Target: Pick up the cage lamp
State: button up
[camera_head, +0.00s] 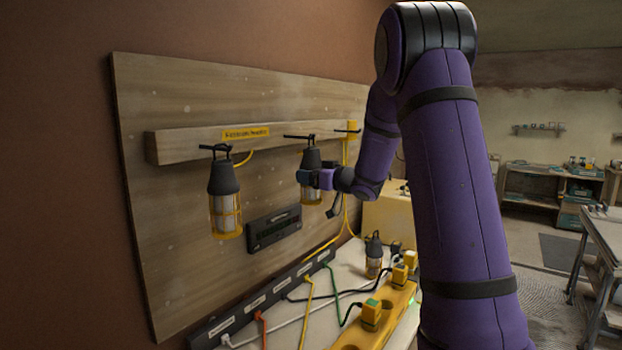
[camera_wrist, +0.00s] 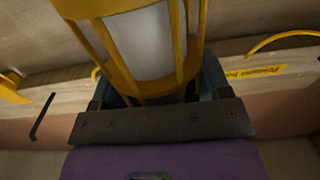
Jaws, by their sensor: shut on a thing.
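A cage lamp (camera_head: 311,158) with a dark cap and pale body is upright at the middle hook of the wooden rail, in front of the board. My gripper (camera_head: 307,177) reaches it from the right and is shut on it just below the cap. In the wrist view, the lamp's yellow cage bars and white tube (camera_wrist: 148,42) stand between the jaws of my gripper (camera_wrist: 158,88). I cannot tell whether its hook still bears on the rail. A second cage lamp (camera_head: 225,208) hangs to the left. A third, similar lamp (camera_head: 374,256) stands on the bench.
The wooden rail (camera_head: 185,147) carries a yellow label (camera_head: 246,134). A dark panel (camera_head: 273,230) is fixed to the board below. The bench has a black socket strip (camera_head: 262,299), coloured cables and a yellow block (camera_head: 372,314) with plugs. A yellow box (camera_head: 388,213) stands behind.

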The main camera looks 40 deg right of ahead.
jog(key=shift+r, duration=0.45)
jog(key=v, duration=1.8)
jog(key=shift+r, duration=0.25)
jog(key=shift+w, duration=0.1)
jog(key=shift+n+y, duration=0.3)
jog(key=shift+y, duration=0.1)
jog(key=shift+d+x, duration=0.2)
jog(key=shift+x, duration=9.25)
jog(key=shift+w+a+f, duration=0.15)
jog(key=shift+w+f, duration=0.55)
jog(key=shift+f, duration=0.05)
